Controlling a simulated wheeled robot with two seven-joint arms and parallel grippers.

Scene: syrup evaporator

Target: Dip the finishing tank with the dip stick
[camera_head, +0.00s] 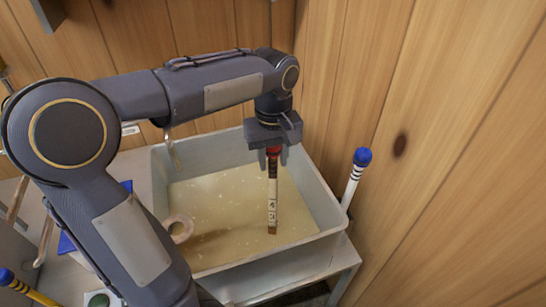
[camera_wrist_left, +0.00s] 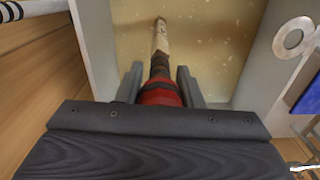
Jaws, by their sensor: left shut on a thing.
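The finishing tank (camera_head: 335,222) is a pale grey open box holding cloudy yellowish liquid. My left gripper (camera_head: 274,152) is over the tank, pointing down, and shut on the dip stick (camera_head: 272,200). The stick has a red top, a dark band and a pale marked shaft with a brown tip. It hangs about upright over the liquid; I cannot tell whether its tip touches the surface. In the left wrist view the stick (camera_wrist_left: 160,50) runs from between the fingers (camera_wrist_left: 158,88) toward the liquid. My right gripper is not in view.
A white stick with a blue top and black bands (camera_head: 355,178) stands outside the tank's right wall, by the wooden wall (camera_head: 450,150). A yellow stick with a blue top (camera_head: 22,286) is at the lower left. A pale ring (camera_head: 180,228) sits at the tank's left side.

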